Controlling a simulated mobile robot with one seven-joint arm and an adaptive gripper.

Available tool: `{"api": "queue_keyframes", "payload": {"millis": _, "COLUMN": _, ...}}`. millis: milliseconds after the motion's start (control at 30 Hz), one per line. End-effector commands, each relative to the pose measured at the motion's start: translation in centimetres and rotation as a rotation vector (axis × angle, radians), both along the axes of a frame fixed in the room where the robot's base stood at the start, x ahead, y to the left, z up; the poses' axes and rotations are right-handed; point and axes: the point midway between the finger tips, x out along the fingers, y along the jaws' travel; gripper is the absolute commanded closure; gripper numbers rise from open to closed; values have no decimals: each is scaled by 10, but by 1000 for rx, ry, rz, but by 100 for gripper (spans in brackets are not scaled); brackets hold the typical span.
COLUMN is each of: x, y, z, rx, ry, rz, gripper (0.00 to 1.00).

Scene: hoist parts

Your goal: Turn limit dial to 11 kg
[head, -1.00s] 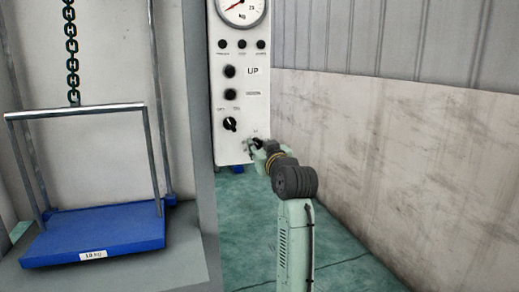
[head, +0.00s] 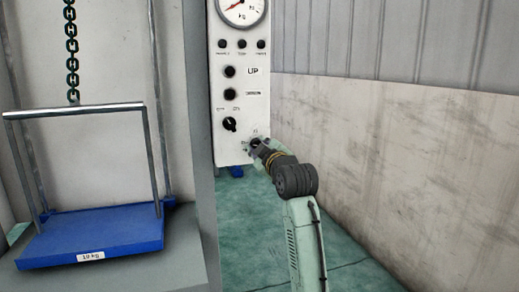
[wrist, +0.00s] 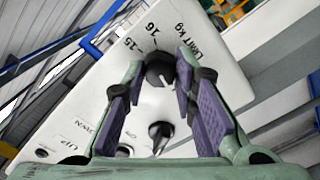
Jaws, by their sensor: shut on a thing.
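The limit dial (wrist: 159,70) is a small dark knob on the white control panel (wrist: 110,85). In the wrist view, the printed marks 15, 16 and LIMIT kg stand beside it. My gripper (wrist: 161,62) has its two purple-padded fingers around the dial, one on each side, and is shut on it. A pale mark shows on the knob's face, but I cannot tell which number it points to. In the head view my gripper (head: 258,147) is at the panel's lower right corner and mostly hides the dial.
A black selector knob (head: 229,124) sits up and left of the dial, below the UP button (head: 230,72) and another button (head: 230,94). A round gauge (head: 241,10) is at the top. A blue platform (head: 95,233) labelled 10 kg stands left. A wall (head: 400,170) runs along the right.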

Motion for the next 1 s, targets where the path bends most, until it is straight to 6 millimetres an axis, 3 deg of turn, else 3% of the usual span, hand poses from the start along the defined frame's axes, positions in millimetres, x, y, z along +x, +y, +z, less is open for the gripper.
{"api": "queue_keyframes", "payload": {"millis": 567, "x": 0, "y": 1, "z": -1, "rx": -27, "ry": -6, "rz": 3, "gripper": 100}}
{"api": "queue_keyframes", "payload": {"millis": 600, "x": 0, "y": 2, "z": -1, "rx": -28, "ry": -6, "rz": 4, "gripper": 72}}
{"api": "queue_keyframes", "payload": {"millis": 867, "x": 0, "y": 1, "z": -1, "rx": -27, "ry": -7, "rz": 1, "gripper": 54}}
{"api": "queue_keyframes", "payload": {"millis": 1000, "x": 0, "y": 0, "z": 0, "rx": -26, "ry": -7, "rz": 1, "gripper": 54}}
